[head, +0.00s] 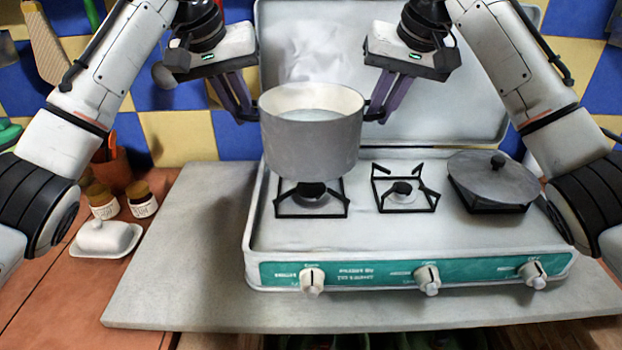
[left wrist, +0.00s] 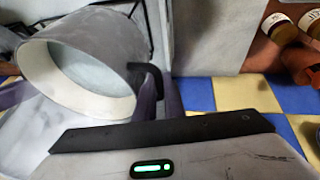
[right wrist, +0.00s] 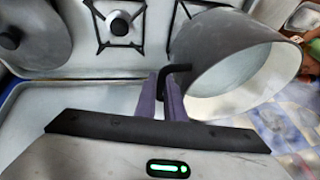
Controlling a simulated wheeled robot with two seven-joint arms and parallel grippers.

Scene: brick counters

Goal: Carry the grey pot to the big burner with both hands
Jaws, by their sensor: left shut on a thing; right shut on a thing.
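The grey pot (head: 311,147) is above the left burner (head: 311,196) of the stove in the head view, apparently raised and roughly level. My left gripper (head: 247,112) is shut on the pot's left black handle, which also shows in the left wrist view (left wrist: 150,80). My right gripper (head: 376,112) is shut on the right black handle, which shows in the right wrist view (right wrist: 178,72). The pot (right wrist: 225,60) hides part of the left burner. I cannot tell the exact gap beneath it.
The middle burner (head: 404,194) is bare. The stove lid (head: 420,115) stands open behind. Two jars (head: 141,200) and a white butter dish (head: 106,238) are at left. The grey slab (head: 185,270) is clear left of the stove.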

